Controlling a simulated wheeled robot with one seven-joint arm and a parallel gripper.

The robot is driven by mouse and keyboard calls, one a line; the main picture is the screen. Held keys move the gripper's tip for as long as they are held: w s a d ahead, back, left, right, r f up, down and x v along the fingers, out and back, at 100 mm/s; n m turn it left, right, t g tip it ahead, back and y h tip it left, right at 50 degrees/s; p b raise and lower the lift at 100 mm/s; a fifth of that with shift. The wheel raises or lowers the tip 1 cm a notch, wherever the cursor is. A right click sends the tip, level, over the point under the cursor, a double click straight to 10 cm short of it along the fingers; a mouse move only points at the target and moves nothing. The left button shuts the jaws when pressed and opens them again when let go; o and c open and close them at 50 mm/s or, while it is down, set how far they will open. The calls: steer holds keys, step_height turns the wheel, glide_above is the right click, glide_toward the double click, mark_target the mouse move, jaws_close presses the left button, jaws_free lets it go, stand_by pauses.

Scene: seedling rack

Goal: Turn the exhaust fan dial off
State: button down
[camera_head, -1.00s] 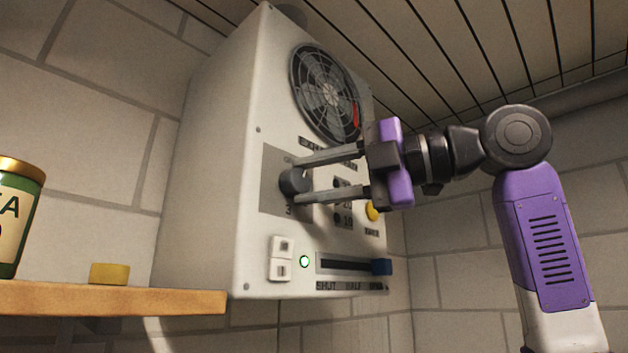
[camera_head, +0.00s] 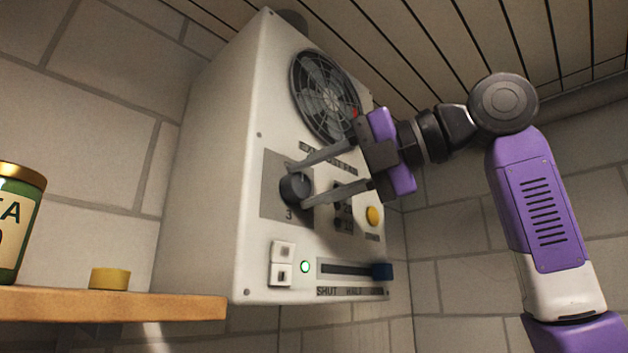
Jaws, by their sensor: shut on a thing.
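The exhaust fan dial (camera_head: 294,189) is a dark round knob on a grey plate on the front of the white fan box (camera_head: 215,160). A "3" shows just below the dial; its other markings are hidden or too small to read. My gripper (camera_head: 300,183) reaches in from the right, tilted, with its two long grey fingers on the dial, one at its upper side and one at its lower right. It is shut on the dial. The dial's pointer cannot be made out.
The fan grille (camera_head: 325,97) is above the dial. A wooden shelf (camera_head: 110,305) at lower left holds a jar (camera_head: 15,225) and a yellow piece (camera_head: 110,279).

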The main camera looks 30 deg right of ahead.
steer(key=shift+f, duration=0.1)
steer(key=c, duration=0.9)
jaws_free()
steer(key=shift+b+v, duration=1.1)
steer(key=shift+v, duration=2.75)
steer(key=shift+s, duration=0.1)
